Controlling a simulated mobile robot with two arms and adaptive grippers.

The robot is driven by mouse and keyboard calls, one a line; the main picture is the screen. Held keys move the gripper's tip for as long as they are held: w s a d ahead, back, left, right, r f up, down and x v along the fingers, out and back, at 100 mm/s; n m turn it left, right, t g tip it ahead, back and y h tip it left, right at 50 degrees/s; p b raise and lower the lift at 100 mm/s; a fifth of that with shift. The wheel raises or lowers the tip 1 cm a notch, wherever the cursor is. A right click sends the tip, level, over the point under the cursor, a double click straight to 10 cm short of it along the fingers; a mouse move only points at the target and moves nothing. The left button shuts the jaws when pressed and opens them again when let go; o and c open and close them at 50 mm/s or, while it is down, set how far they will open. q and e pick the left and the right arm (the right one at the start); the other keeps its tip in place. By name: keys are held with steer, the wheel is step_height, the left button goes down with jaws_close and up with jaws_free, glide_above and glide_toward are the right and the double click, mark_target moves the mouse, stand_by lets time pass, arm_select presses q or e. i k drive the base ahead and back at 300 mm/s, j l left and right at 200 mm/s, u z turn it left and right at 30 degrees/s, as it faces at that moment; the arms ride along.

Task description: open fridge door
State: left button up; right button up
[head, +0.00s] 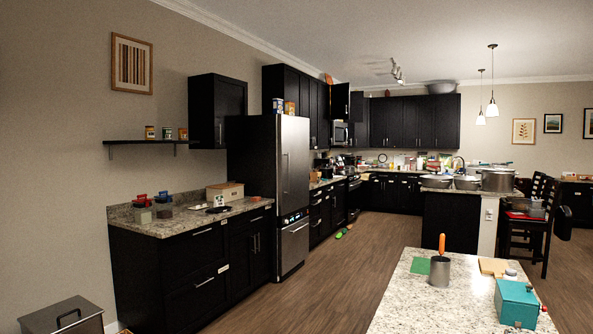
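The fridge (294,172) stands against the left wall, between dark base cabinets. It has a tall silver upper door and a silver lower drawer (294,244), with black sides. The upper door looks shut, and a vertical handle (285,172) runs along its left part. The lower drawer has a horizontal handle near its top. Neither of my grippers shows in the head view.
A granite counter (255,207) with jars and a box adjoins the fridge on the near side. A granite island (415,300) with a teal box (516,304) is at the lower right. Wooden floor (335,275) between them is mostly clear, with small green items (342,233) beyond the fridge.

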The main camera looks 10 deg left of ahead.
mark_target(293, 131)
steer(key=i+j+u, duration=0.6)
steer(key=u, duration=0.2)
steer(key=i+j+u, duration=0.3)
steer(key=i, duration=0.15)
steer(key=i+j+u, duration=0.3)
steer(key=i, duration=0.2)
steer(key=i+l+z, duration=0.1)
steer(key=i+z, duration=0.55)
steer(key=z, duration=0.15)
steer(key=i+z, duration=0.45)
steer(key=i+l+z, duration=0.2)
steer(key=i+z, duration=0.15)
steer(key=i, duration=0.45)
steer(key=i+z, duration=0.4)
steer(key=i, duration=0.35)
steer(key=i+u, duration=0.3)
steer(key=i, duration=0.6)
steer(key=i+l+u, duration=0.15)
steer(key=i+u, duration=0.15)
steer(key=i, duration=0.55)
